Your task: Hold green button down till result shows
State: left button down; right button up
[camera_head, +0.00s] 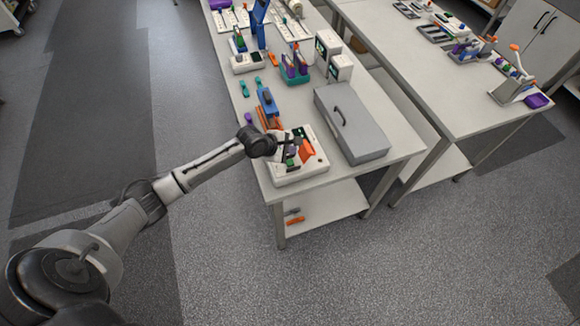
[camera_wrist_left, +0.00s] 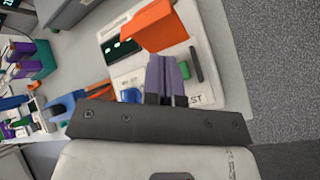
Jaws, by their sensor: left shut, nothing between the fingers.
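The white battery cycler (camera_head: 287,181) sits at the near end of the bench; it also fills the upper middle of the left wrist view (camera_wrist_left: 213,82). An orange part (camera_wrist_left: 160,24) stands up from it, beside a dark display (camera_wrist_left: 122,50) on which I cannot read a result. A green button (camera_wrist_left: 184,69) shows just right of my fingertips, partly hidden by them. A blue button (camera_wrist_left: 131,95) is on the other side. My left gripper (camera_wrist_left: 166,62) is shut and empty, pointing down at the cycler's face. Whether it touches the green button I cannot tell. My right gripper is out of view.
A grey case (camera_head: 352,125) with a handle lies right of the cycler. A blue tool (camera_head: 267,103), a green holder (camera_head: 295,77) and white instruments (camera_head: 341,68) stand farther back. A second bench (camera_head: 440,95) is at the right. Floor is clear before the bench.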

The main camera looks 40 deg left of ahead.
aim_at(290, 163)
pick_arm(q)
notch_tip(290, 163, down, 2)
jog(key=shift+f+b, duration=0.15)
jog(key=shift+b, duration=0.75)
jog(key=shift+f, duration=1)
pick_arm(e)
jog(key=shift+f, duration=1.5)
pick_arm(q)
jog(key=shift+f, duration=0.15)
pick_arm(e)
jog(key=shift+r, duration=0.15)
pick_arm(q)
jog(key=shift+f, duration=0.25)
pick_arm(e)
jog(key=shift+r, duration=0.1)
pick_arm(q)
jog(key=shift+f, duration=0.4)
dwell(3.4)
